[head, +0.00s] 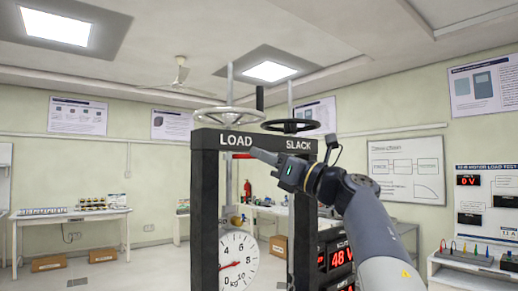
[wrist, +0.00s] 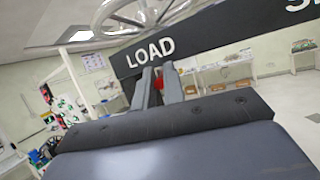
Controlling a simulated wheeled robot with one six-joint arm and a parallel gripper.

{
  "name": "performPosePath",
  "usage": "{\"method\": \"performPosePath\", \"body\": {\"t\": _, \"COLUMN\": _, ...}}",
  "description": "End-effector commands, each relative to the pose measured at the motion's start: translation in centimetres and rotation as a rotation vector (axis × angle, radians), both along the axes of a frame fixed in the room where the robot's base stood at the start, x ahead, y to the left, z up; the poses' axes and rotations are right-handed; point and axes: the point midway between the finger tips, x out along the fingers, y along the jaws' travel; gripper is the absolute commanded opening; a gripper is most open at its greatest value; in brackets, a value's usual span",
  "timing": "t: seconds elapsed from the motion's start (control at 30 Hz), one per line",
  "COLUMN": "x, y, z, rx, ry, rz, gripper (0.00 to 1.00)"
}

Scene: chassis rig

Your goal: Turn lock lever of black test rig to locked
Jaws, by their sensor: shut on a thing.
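The black test rig (head: 205,210) stands in front of me, with LOAD and SLACK on its top beam. It also shows in the wrist view (wrist: 205,38). My gripper (head: 262,156) is at the beam, just below and between the two words. In the wrist view my gripper (wrist: 159,74) has its fingers close together under the LOAD side, with a small red piece, seemingly the lock lever (wrist: 158,83), between them.
A silver handwheel (head: 228,117) and a black handwheel (head: 290,126) sit above the beam. A round dial (head: 238,258) hangs inside the frame, and red-digit displays (head: 341,258) are at its right. Benches (head: 70,222) stand along the walls. The floor at left is open.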

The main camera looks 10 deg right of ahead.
Motion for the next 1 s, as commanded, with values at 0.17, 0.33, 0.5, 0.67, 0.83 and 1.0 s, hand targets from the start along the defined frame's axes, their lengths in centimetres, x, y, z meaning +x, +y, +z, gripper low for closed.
{"method": "performPosePath", "body": {"t": 0.17, "x": 0.8, "y": -0.52, "z": 0.34, "rx": 0.001, "ry": 0.0, "rz": 0.086, "gripper": 0.0}}
{"method": "performPosePath", "body": {"t": 0.33, "x": 1.09, "y": -0.74, "z": 0.21, "rx": 0.001, "ry": -0.001, "rz": 0.134, "gripper": 0.0}}
{"method": "performPosePath", "body": {"t": 0.5, "x": 1.14, "y": -0.82, "z": 0.09, "rx": 0.0, "ry": -0.002, "rz": 0.154, "gripper": 0.0}}
{"method": "performPosePath", "body": {"t": 0.67, "x": 1.14, "y": -0.84, "z": 0.04, "rx": 0.001, "ry": -0.003, "rz": 0.158, "gripper": 0.0}}
{"method": "performPosePath", "body": {"t": 0.83, "x": 1.15, "y": -0.83, "z": 0.04, "rx": 0.001, "ry": -0.003, "rz": 0.158, "gripper": 0.0}}
{"method": "performPosePath", "body": {"t": 1.0, "x": 1.15, "y": -0.82, "z": 0.03, "rx": 0.0, "ry": -0.002, "rz": 0.158, "gripper": 0.21}}
